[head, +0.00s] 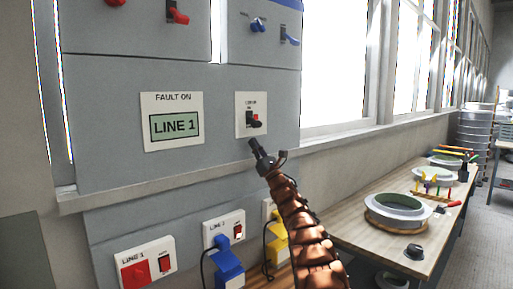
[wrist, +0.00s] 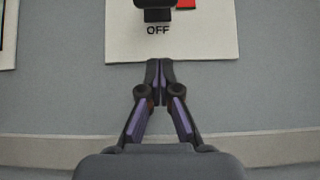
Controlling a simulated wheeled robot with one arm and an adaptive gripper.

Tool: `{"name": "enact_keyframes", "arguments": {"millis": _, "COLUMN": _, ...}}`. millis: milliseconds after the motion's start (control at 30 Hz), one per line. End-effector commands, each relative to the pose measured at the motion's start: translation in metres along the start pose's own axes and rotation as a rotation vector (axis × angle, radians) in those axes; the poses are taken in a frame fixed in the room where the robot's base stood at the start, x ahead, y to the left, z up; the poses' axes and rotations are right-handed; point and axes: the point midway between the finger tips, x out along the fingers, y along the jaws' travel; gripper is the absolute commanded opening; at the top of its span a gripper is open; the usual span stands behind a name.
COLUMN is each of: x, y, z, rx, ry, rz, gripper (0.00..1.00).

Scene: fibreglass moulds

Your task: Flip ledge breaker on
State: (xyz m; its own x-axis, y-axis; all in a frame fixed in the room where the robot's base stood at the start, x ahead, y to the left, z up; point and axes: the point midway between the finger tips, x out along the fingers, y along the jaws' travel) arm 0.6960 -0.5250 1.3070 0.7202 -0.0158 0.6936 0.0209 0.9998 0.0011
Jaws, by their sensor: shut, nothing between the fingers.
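A white breaker plate (head: 242,104) is on the grey wall panel above the ledge; its small heading is too small to read surely. Its black switch handle (head: 253,124) sits low, with a bit of red beside it. In the wrist view the black handle (wrist: 157,13) is at the top edge, just above the word OFF on the plate (wrist: 215,45); the upper part is cut off. My gripper (head: 253,145) is shut and empty, below the handle. In the wrist view its closed fingertips (wrist: 160,66) overlap the plate's lower edge; contact cannot be told.
A display plate (head: 172,147) reads FAULT ON, LINE 1. The grey ledge (head: 130,195) runs underneath. Below it are a LINE 1 switch plate (head: 130,270), a blue plug (head: 229,265) and a yellow plug (head: 277,250). A wooden bench (head: 345,220) with round moulds stands at right.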

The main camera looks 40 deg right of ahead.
Motion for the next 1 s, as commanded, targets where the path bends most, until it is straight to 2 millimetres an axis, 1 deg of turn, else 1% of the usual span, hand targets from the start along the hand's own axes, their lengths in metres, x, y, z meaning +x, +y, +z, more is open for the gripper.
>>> {"name": "enact_keyframes", "arguments": {"millis": 200, "x": 0.009, "y": 0.001, "z": 0.001, "rx": 0.000, "ry": -0.003, "rz": 0.001, "gripper": 0.00}}
{"name": "enact_keyframes", "arguments": {"millis": 400, "x": 0.014, "y": 0.000, "z": 0.021, "rx": -0.004, "ry": -0.002, "rz": 0.000, "gripper": 0.00}}
{"name": "enact_keyframes", "arguments": {"millis": 633, "x": 0.018, "y": 0.000, "z": 0.037, "rx": -0.002, "ry": -0.001, "rz": -0.001, "gripper": 0.00}}
{"name": "enact_keyframes", "arguments": {"millis": 1000, "x": 0.017, "y": 0.000, "z": 0.040, "rx": -0.001, "ry": -0.002, "rz": -0.001, "gripper": 0.00}}
